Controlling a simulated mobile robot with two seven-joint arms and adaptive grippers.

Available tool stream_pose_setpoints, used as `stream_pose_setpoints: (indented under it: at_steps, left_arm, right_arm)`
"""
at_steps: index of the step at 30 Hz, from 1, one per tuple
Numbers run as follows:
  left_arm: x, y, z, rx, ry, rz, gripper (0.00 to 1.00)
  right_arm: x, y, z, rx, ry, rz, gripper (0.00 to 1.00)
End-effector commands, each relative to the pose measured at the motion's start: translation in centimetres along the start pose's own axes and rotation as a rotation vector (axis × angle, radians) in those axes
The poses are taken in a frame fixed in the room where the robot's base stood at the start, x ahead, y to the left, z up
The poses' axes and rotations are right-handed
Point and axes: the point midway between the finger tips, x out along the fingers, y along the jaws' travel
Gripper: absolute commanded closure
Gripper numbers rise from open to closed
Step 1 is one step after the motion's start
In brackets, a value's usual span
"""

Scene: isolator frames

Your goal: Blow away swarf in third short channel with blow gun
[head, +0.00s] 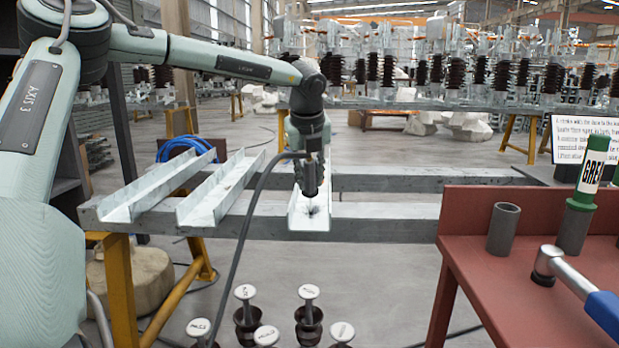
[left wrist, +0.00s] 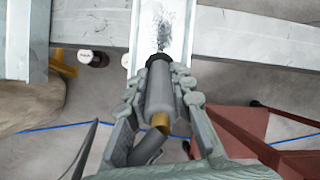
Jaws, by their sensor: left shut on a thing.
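Three short channels lie across the grey beams. The first (head: 148,190) and second (head: 207,202) are at the left, and the third short channel (head: 322,222) is at the right. Dark swarf (head: 313,210) lies in the third channel's near part and also shows in the left wrist view (left wrist: 163,28). My left gripper (head: 311,160) is shut on the blow gun (left wrist: 159,90), a dark cylinder. The gun points down over the third channel, its tip just above the swarf. My left arm and gripper hide the channel's far part. My right gripper is not in view.
A grey hose (head: 247,225) runs down from the gun. A red bench (head: 480,260) at the right carries a pipe piece (head: 503,229), a green-capped tube (head: 586,190) and a blue-handled tool (head: 580,285). Several white-topped dark pieces (head: 308,315) stand in front. A yellow trestle (head: 119,285) supports the beams.

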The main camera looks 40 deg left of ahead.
Motion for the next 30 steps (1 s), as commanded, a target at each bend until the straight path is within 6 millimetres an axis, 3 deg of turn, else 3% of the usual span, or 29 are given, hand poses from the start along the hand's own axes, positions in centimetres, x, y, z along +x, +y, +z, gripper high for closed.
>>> stream_pose_setpoints:
  at_steps: [30]
  left_arm:
    - [1.1,-0.5,1.7,0.0,0.001,0.002,1.0]
  right_arm:
    - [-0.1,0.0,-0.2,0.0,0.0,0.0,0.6]
